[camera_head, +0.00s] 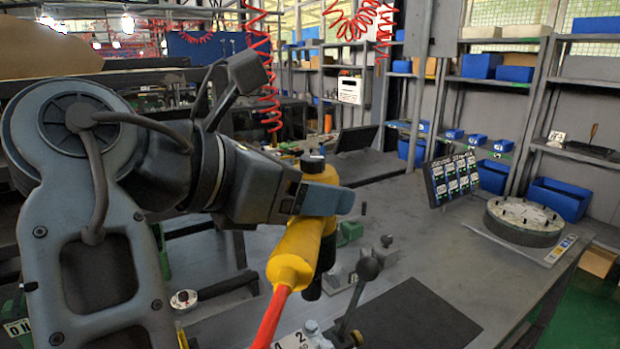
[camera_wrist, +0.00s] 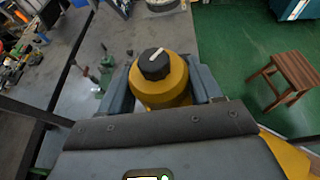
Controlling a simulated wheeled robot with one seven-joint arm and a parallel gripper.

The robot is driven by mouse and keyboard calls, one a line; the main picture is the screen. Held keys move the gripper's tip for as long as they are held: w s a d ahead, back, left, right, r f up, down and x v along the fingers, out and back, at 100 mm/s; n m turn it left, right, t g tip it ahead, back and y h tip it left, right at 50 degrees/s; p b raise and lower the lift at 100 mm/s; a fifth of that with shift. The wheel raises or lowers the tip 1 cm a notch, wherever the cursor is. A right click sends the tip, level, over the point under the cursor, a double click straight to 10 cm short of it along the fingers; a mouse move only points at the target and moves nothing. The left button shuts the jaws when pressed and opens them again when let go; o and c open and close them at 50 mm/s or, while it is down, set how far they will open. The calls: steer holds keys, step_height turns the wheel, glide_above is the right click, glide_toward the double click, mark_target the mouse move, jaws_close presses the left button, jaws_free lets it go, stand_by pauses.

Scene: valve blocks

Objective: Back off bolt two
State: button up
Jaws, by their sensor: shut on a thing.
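My gripper (camera_head: 322,196) is shut on a yellow and black power tool (camera_head: 294,258) with a red hose (camera_head: 270,318). The tool hangs in the air over the workbench, its dark nose (camera_head: 318,278) pointing down. In the wrist view my gripper (camera_wrist: 163,85) has a finger on each side of the yellow tool body (camera_wrist: 165,92), with its black knob (camera_wrist: 154,64) on top. A plate marked 1 and 2 (camera_head: 292,342) shows at the bottom edge of the head view, with a silver bolt-like part (camera_head: 313,328) beside it. The tool is apart from it. Which part is bolt two I cannot tell.
A lever with a black ball knob (camera_head: 367,268) stands close right of the tool. A dark mat (camera_head: 415,318) lies on the grey bench (camera_head: 460,270). A round turntable (camera_head: 523,220) and a display panel (camera_head: 452,178) stand at right. A wooden stool (camera_wrist: 292,72) is on the green floor.

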steer(key=shift+r+p, duration=0.35)
steer(key=shift+p, duration=0.05)
steer(key=shift+f, duration=2.6)
steer(key=shift+p, duration=1.4)
